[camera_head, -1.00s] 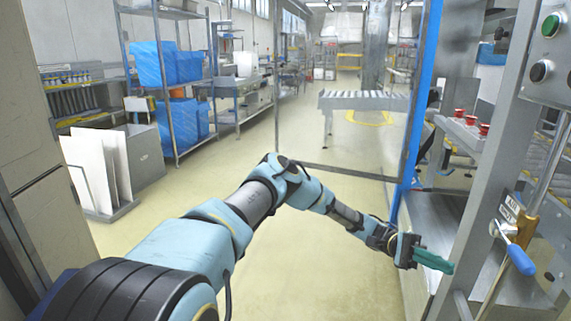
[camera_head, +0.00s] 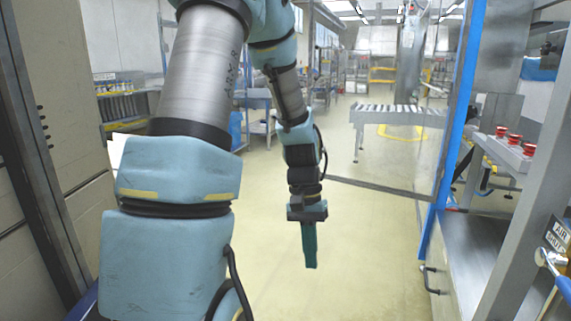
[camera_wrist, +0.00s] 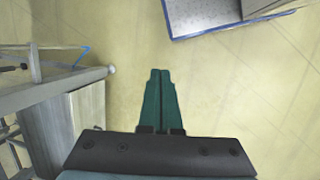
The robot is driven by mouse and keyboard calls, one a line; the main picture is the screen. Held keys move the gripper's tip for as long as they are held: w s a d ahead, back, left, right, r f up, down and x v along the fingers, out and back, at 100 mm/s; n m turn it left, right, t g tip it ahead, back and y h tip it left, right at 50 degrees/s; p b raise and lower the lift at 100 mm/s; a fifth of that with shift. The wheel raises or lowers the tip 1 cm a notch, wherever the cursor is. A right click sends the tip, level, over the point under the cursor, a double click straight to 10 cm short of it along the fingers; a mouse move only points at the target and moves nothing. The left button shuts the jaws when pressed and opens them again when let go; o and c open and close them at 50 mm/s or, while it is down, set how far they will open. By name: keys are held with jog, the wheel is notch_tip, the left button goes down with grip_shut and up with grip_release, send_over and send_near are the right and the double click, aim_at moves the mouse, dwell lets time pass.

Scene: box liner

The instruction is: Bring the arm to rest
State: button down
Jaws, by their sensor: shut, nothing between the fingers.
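My gripper (camera_head: 310,262) hangs from my folded arm in the middle of the head view, its green fingers pointing down over the bare floor. In the wrist view its two green fingers (camera_wrist: 160,75) lie side by side, shut, with nothing between them. The gripper touches nothing that I can see. My raised arm links fill the left middle of the head view and hide part of the room behind.
A blue-edged frame (camera_head: 452,140) and a metal bench (camera_head: 470,262) stand to the right. Red buttons (camera_head: 515,138) sit on a panel there. A roller conveyor (camera_head: 395,115) stands farther back. A tall cabinet (camera_head: 50,150) is close on the left. Floor (camera_head: 370,250) between is clear.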

jog(key=a+r+n+t, duration=0.3)
jog(key=a+r+t, duration=0.3)
jog(key=a, duration=0.6)
notch_tip(320, 180, up, 18)
jog(key=g+p, duration=0.1)
jog(key=p, duration=1.7)
jog(key=shift+s+f+y, duration=0.15)
jog(key=shift+s+y, duration=0.15)
jog(key=shift+y, duration=0.1)
